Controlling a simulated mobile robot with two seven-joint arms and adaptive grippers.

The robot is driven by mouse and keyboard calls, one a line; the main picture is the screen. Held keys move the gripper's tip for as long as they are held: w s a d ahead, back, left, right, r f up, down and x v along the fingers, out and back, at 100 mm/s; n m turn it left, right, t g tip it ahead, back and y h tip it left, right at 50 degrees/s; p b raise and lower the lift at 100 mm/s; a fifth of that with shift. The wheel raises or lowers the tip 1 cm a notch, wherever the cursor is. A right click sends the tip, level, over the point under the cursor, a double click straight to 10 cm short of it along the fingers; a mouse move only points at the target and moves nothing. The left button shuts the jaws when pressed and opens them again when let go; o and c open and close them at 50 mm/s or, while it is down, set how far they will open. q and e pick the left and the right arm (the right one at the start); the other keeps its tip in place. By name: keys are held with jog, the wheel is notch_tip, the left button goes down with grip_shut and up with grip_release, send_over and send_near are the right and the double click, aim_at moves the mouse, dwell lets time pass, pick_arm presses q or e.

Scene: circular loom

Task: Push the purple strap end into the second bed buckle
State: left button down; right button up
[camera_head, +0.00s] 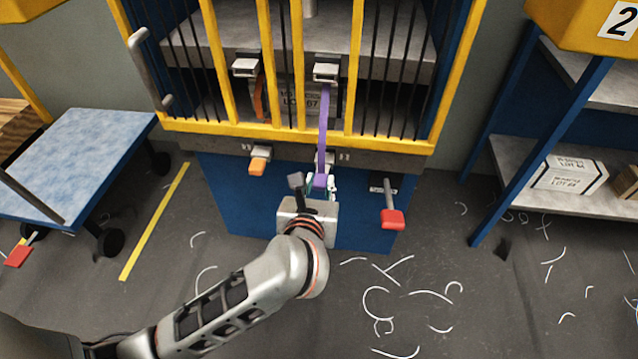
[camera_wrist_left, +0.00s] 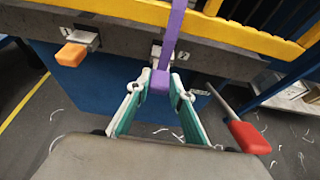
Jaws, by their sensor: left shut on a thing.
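The purple strap (camera_head: 323,130) hangs from the right upper metal buckle (camera_head: 326,72) down the front of the yellow frame. My left gripper (camera_head: 320,187) is shut on the purple strap end (camera_head: 320,181); in the left wrist view the end (camera_wrist_left: 159,82) sits between the two green-and-grey fingers (camera_wrist_left: 160,92). The second bed buckle (camera_head: 330,158) is on the grey bed edge just behind and above the strap end, partly hidden by the strap. It also shows in the left wrist view (camera_wrist_left: 156,52). The end looks apart from it. My right gripper is not in view.
The first bed buckle (camera_head: 261,152) has an orange end (camera_head: 257,168) at its front. A red-handled lever (camera_head: 392,218) sticks out to the right of my left gripper. A blue-topped cart (camera_head: 75,160) stands left and a shelf (camera_head: 510,155) right.

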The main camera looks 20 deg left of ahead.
aim_at(321, 176)
pick_arm(q)
jog(key=shift+w+a, duration=0.1)
jog(key=shift+w, duration=0.35)
jog(key=shift+w+a, duration=0.1)
jog(key=shift+w, duration=0.2)
jog(key=shift+w+a, duration=0.1)
jog(key=shift+w, duration=0.25)
jog(key=c, duration=1.7)
grip_release()
